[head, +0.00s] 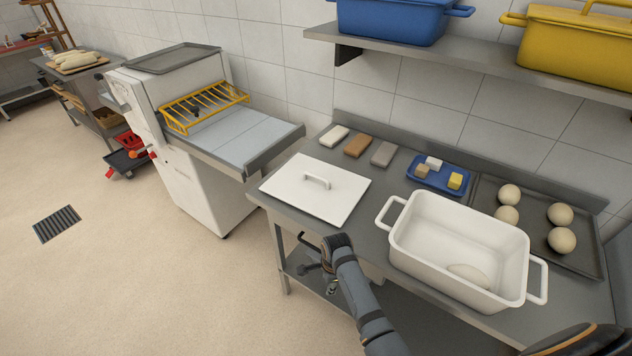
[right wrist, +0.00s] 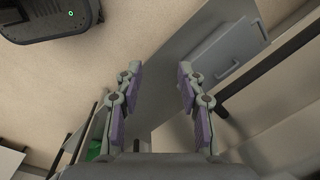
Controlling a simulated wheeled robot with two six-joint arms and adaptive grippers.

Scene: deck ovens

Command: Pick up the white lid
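The white lid (head: 289,195) is a flat rectangular plate with a raised handle (head: 317,181). It lies at the left front of the steel worktable in the head view. My right gripper (head: 312,264) is in front of the table's front edge, nearer to me than the lid and apart from it. In the right wrist view the right gripper (right wrist: 158,68) has its two fingers spread, with nothing between them. A grey panel with a handle (right wrist: 227,50) shows beyond the fingers; I cannot tell if it is the lid. My left gripper is not in view.
A white tub (head: 458,238) stands on the worktable right of the lid. Behind are several blocks (head: 358,146), a blue tray (head: 424,184) and a dark tray (head: 528,237) with dough balls. A white machine (head: 199,177) stands to the left. A shelf (head: 487,73) overhangs the back.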

